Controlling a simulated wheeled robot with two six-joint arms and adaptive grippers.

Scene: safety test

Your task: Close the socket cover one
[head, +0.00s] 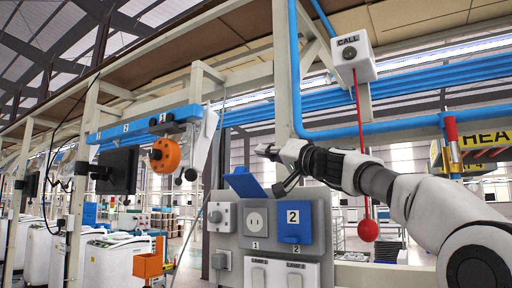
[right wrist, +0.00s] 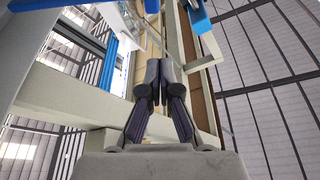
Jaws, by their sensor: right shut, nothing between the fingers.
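The grey socket panel (head: 266,243) is at the lower middle of the head view. My left gripper does not show.
A grey knob box (head: 222,216) sits left of socket one, with lamp switches (head: 279,273) below. A CALL box (head: 353,57) hangs at upper right, its red cord ending in a red ball (head: 368,230). A cream post (head: 286,70) rises behind my gripper.

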